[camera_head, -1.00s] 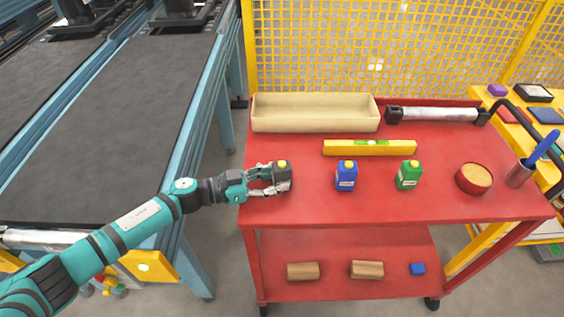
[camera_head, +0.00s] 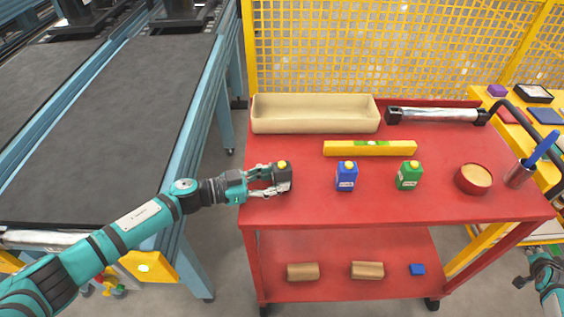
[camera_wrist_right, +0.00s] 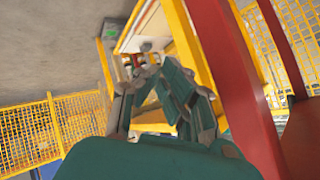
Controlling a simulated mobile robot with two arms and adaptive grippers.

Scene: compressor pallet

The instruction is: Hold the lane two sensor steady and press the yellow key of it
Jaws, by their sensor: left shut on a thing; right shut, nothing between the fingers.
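A small dark sensor (camera_head: 284,180) with a yellow key (camera_head: 282,164) on top stands at the front left corner of the red cart. My left gripper (camera_head: 270,180) is shut on it from the left, and its fingers hide part of the body. A blue sensor (camera_head: 346,180) and a green one (camera_head: 409,178), each with a yellow key on top, stand apart to its right. Their labels are too small to read. My right gripper (camera_head: 522,282) is low at the right edge, beside the cart and far from the sensors. It is shut and empty in the right wrist view (camera_wrist_right: 152,70).
The red cart top (camera_head: 400,207) also carries a beige tray (camera_head: 315,126), a yellow level (camera_head: 340,149), a metal cylinder (camera_head: 440,115), a round tub (camera_head: 473,180) and a cup (camera_head: 519,175). A yellow mesh fence (camera_head: 370,50) stands behind; a conveyor (camera_head: 110,130) is left.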

